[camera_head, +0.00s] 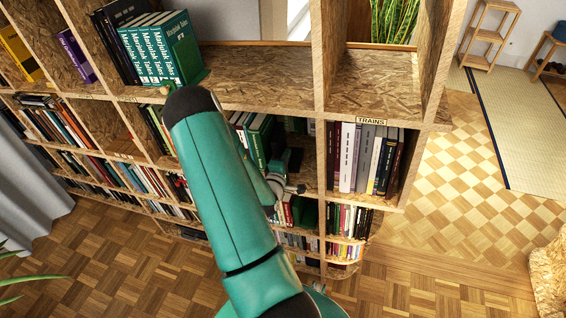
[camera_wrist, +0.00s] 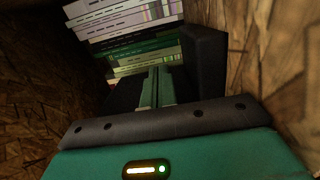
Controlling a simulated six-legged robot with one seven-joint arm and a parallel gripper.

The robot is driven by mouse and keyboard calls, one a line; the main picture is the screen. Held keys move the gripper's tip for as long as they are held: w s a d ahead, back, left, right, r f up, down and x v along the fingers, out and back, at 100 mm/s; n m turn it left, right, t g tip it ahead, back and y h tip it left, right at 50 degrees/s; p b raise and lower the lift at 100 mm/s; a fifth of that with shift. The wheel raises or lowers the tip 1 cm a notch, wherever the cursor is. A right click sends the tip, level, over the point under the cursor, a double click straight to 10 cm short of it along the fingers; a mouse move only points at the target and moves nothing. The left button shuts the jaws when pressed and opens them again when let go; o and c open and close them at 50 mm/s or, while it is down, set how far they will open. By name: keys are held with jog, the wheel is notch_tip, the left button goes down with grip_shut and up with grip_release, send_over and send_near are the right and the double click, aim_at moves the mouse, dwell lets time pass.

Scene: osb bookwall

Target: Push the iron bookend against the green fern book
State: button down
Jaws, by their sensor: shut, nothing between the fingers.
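The row of books with green spines (camera_head: 256,140) stands in the middle compartment in the head view. In the wrist view the book spines (camera_wrist: 130,28) run across the top, and a green one (camera_wrist: 150,58) is near the end of the row. I cannot tell which is the fern book. A dark upright block (camera_wrist: 205,62), likely the iron bookend, is at the right of the row's end, close to my fingers. My gripper (camera_wrist: 159,72) is shut and empty. In the head view my arm hides much of that compartment and my fingertips. Contact with the bookend is unclear.
Compartment walls of rough board (camera_wrist: 268,50) stand close on both sides. A compartment labelled TRAINS (camera_head: 372,121) holds books to the right. The upper shelf board (camera_head: 262,78) is mostly bare.

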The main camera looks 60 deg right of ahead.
jog(key=shift+w+d, duration=0.1)
jog(key=shift+d, duration=0.2)
jog(key=shift+s, duration=0.2)
jog(key=shift+s, duration=0.2)
jog(key=s+a, duration=0.1)
jog(key=a, duration=0.9)
jog(key=shift+s+a, duration=0.35)
jog(key=shift+a, duration=0.05)
jog(key=shift+r, duration=0.1)
dwell(0.3)
